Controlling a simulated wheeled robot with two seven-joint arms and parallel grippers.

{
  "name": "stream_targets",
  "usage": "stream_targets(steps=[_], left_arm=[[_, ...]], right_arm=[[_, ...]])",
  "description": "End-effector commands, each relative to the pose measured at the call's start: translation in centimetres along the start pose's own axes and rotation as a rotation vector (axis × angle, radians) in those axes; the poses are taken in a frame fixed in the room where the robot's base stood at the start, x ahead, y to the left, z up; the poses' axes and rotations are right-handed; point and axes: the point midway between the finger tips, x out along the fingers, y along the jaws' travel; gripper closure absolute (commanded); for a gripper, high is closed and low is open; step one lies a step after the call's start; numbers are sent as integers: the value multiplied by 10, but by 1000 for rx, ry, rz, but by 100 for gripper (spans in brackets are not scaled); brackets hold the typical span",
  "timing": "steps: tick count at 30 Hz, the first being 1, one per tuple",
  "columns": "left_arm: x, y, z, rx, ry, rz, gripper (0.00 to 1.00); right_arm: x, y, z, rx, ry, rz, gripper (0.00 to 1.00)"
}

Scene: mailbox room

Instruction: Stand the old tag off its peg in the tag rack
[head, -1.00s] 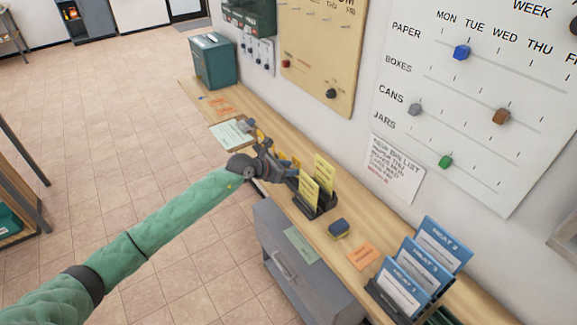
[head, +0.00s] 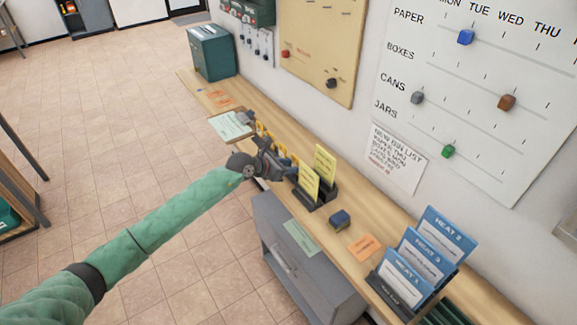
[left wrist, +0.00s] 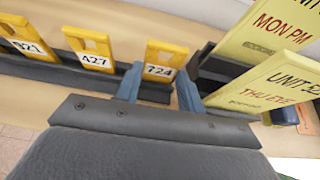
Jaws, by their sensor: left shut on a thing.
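My left gripper (head: 284,166) reaches over the bench and is shut on the yellow tag numbered 724 (left wrist: 158,72). In the left wrist view its two blue-grey fingers (left wrist: 158,88) stand on either side of the tag's lower part. The tag is upright at the right end of the dark tag rack (left wrist: 95,67). I cannot tell whether its foot is fully down in the rack. Yellow tags 427 (left wrist: 93,48) and 921 (left wrist: 24,38) stand in a row to its left. In the head view, the gripper partly hides the rack and its tags. My right gripper is not in view.
A dark holder with yellow cards (head: 309,182) stands close to the right of the gripper. Further right are a dark blue block (head: 340,219), an orange card (head: 365,247) and blue HEAT cards (head: 404,279). A green box (head: 212,53) stands at the far end.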

Motion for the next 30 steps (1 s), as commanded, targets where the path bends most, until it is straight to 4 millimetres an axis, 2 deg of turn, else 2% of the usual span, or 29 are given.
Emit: stream_targets(steps=[4,14,15,18,19,30], left_arm=[[0,0,0,0,0,0,88],[0,0,0,0,0,0,88],[0,0,0,0,0,0,59],[0,0,0,0,0,0,40],[0,0,0,0,0,0,36],[-4,1,-2,0,0,1,36]], right_arm=[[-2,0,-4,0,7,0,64],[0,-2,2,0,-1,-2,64],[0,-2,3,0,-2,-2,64],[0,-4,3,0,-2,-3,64],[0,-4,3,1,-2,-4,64],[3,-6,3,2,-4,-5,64]])
